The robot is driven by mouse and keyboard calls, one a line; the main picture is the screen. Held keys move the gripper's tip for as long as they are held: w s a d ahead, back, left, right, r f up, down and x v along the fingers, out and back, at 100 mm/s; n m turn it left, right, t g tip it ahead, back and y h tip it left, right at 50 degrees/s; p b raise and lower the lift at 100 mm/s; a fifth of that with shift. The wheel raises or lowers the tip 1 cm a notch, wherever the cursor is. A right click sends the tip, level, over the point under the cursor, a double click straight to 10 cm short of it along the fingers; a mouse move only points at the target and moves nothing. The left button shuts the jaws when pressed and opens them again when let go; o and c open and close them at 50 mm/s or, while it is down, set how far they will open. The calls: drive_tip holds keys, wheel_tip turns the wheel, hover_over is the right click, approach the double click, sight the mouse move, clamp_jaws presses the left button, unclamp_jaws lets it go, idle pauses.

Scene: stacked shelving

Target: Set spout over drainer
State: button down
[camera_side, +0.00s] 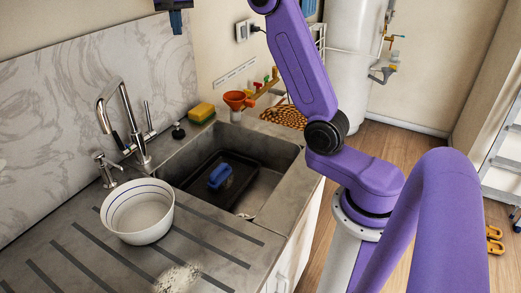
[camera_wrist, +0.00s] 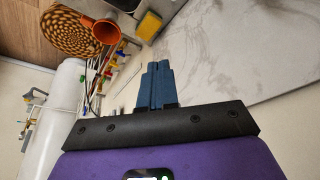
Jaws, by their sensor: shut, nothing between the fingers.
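The chrome tap stands at the back left corner of the sink in the side view. Its spout (camera_side: 103,114) bends down to the left of the tap's base, away from the basin; I cannot tell whether its end is over the ribs. The drainer (camera_side: 95,260) is the ribbed grey worktop left of the sink, with a white bowl (camera_side: 138,212) on it. My gripper (camera_side: 176,30) is high near the wall at the top of the side view, apart from the tap. Its blue fingers are shut and empty in the wrist view (camera_wrist: 158,66), where the tap is not visible.
The sink holds a black tray (camera_side: 192,176) and a blue object (camera_side: 220,176). A yellow sponge (camera_side: 201,112), black stopper (camera_side: 178,131) and orange funnel (camera_side: 236,99) stand behind it. A chrome soap pump (camera_side: 105,168) stands left of the tap. Air above the sink is clear.

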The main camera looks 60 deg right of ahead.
drive_tip(key=v, duration=0.4)
drive_tip(key=s+a+f+n+y, duration=0.1)
drive_tip(key=s+a+f+n, duration=0.4)
drive_tip(key=a, duration=0.3)
drive_tip(key=s+a+f+n+y, duration=0.1)
drive_tip(key=s+a+f+n, duration=0.4)
drive_tip(key=a, duration=0.4)
drive_tip(key=s+d+f+n+g, duration=0.1)
drive_tip(key=s+f+n, duration=0.2)
drive_tip(key=s, duration=0.7)
drive_tip(key=s+f+n+g, duration=0.1)
drive_tip(key=s+f+n, duration=0.3)
drive_tip(key=s, duration=0.6)
drive_tip(key=s+d+f+n+y, duration=0.1)
drive_tip(key=s+f+n, duration=0.3)
drive_tip(key=s+f, duration=0.3)
drive_tip(key=s, duration=0.3)
drive_tip(key=shift+s+d+f+g, duration=0.25)
drive_tip(key=shift+s+d+g, duration=0.1)
drive_tip(key=shift+d+g, duration=0.05)
